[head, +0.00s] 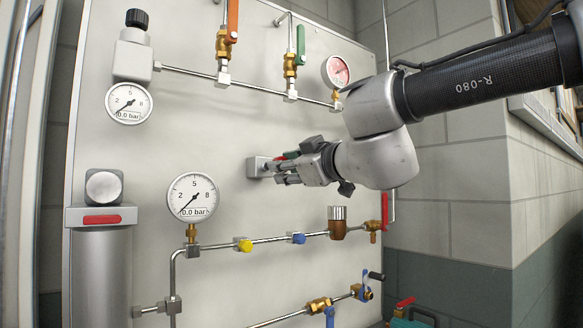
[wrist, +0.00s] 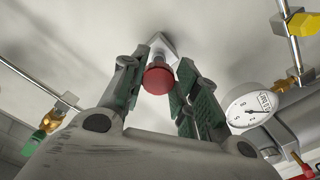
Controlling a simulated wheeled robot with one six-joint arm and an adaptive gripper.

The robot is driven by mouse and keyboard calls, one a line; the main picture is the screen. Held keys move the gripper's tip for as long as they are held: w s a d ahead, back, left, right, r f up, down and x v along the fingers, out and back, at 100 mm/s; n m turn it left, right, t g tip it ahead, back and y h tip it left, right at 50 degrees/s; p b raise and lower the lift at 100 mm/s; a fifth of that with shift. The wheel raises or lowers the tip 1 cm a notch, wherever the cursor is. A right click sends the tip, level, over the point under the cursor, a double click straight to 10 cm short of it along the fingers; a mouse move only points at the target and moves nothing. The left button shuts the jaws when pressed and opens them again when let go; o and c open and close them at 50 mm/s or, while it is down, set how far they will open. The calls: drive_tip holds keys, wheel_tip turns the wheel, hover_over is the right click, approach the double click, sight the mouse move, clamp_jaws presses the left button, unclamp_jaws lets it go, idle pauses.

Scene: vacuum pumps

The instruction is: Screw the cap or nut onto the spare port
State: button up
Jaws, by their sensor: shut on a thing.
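A red cap (wrist: 158,80) sits between the two fingers of my gripper (wrist: 164,62) in the wrist view. My gripper is shut on it. Behind the cap is a pale square port block (wrist: 163,44) on the panel, in line with it. In the head view my gripper (head: 277,172) reaches in from the right, with its fingertips close to the grey port block (head: 255,167). Only a bit of the red cap (head: 281,158) shows there, mostly hidden by the fingers. I cannot tell whether the cap is on the port's thread.
The panel (head: 150,245) carries pipes around the port. A gauge (head: 192,198) is at lower left, and a pipe with a yellow fitting (head: 243,245) and a blue fitting (head: 298,238) runs below. Orange (head: 232,20) and green (head: 300,42) valve handles are above.

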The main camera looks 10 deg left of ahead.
drive_tip(key=shift+x, duration=2.05)
drive_tip(key=shift+w+a, duration=0.45)
drive_tip(key=shift+a, duration=0.05)
